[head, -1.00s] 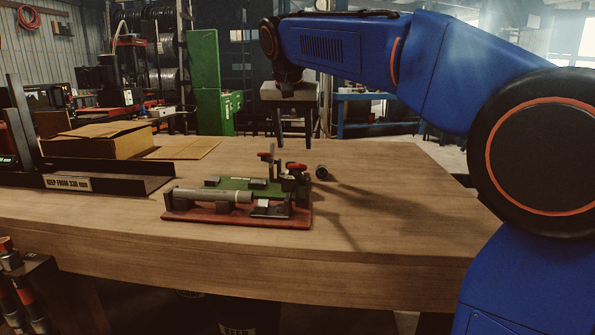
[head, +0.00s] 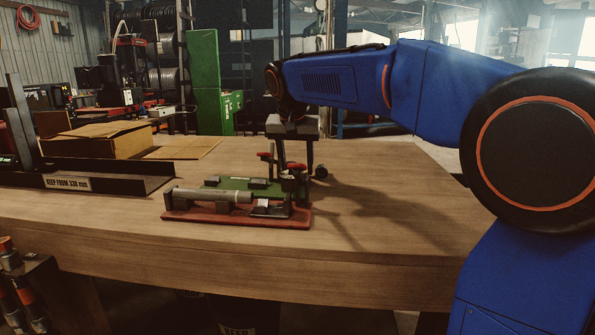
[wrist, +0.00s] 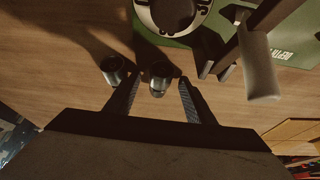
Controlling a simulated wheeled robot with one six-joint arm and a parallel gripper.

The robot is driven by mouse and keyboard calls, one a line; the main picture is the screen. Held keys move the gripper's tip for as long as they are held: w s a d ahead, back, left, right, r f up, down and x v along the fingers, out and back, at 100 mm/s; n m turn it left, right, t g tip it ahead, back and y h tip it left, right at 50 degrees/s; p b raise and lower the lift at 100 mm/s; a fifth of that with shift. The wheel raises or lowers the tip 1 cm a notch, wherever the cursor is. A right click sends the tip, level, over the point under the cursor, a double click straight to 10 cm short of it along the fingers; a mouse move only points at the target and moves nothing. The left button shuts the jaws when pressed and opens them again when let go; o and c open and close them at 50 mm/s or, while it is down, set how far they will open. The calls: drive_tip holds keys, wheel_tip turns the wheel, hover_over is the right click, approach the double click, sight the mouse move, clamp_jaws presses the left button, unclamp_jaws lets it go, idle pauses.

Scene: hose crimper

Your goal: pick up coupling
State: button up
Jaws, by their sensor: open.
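In the wrist view a small dark metal coupling (wrist: 158,82) stands on the wooden table, between the fingertips of my gripper (wrist: 160,84) as seen from above. A second similar coupling (wrist: 113,70) stands just left of the left finger. In the head view one coupling (head: 320,172) shows right of my gripper (head: 295,165); the other is hidden there. My gripper is open and points down behind the fixture, its tips partly hidden. I cannot tell how far the tips are above the table.
A round white-rimmed part (wrist: 172,27) is near the fingers. A cardboard box (head: 105,139) stands left. The table's right side is clear.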

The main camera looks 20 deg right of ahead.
drive_tip(key=c, duration=1.2)
drive_tip(key=shift+r, duration=0.1)
